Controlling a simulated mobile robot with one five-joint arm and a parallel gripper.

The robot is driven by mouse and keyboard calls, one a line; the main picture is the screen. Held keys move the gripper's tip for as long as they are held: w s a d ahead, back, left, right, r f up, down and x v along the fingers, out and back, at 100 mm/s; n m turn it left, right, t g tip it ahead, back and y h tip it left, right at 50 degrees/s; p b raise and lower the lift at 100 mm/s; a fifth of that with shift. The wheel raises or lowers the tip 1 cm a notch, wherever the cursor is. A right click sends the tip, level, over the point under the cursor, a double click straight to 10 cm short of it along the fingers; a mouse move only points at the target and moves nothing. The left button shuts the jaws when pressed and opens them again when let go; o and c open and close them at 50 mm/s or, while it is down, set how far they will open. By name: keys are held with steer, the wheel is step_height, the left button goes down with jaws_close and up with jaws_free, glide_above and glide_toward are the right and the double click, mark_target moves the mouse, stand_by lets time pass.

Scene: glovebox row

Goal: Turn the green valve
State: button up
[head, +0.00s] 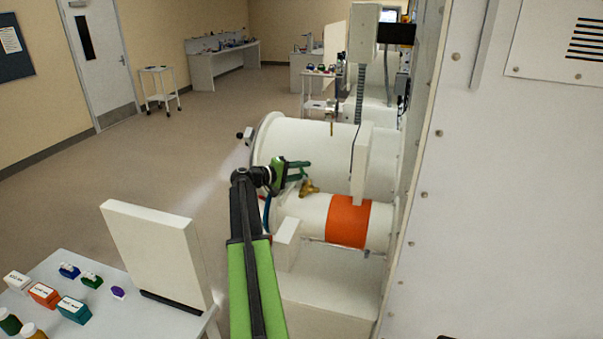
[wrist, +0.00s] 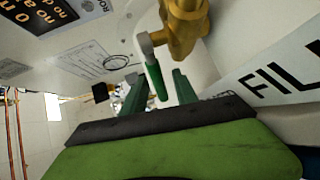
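The green valve has a brass body (wrist: 185,28) and a lever with a green grip (wrist: 155,78), both in the wrist view. In the head view the brass body (head: 309,187) sits on the white cylinder, but I cannot tell the green grip apart from my green fingers. My gripper (wrist: 156,92) is open, with one finger on each side of the green grip. A gap shows on both sides of the grip, and contact is not visible. In the head view my gripper (head: 303,171) is just above and left of the brass body.
A large white cylinder (head: 290,150) and a smaller one with an orange band (head: 348,221) stand around the valve. A white panel (head: 500,200) fills the right side. A table with small boxes (head: 45,295) and an upright board (head: 155,255) is at lower left. Open floor (head: 150,160) lies left.

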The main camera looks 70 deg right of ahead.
jaws_close()
stand_by(1.4)
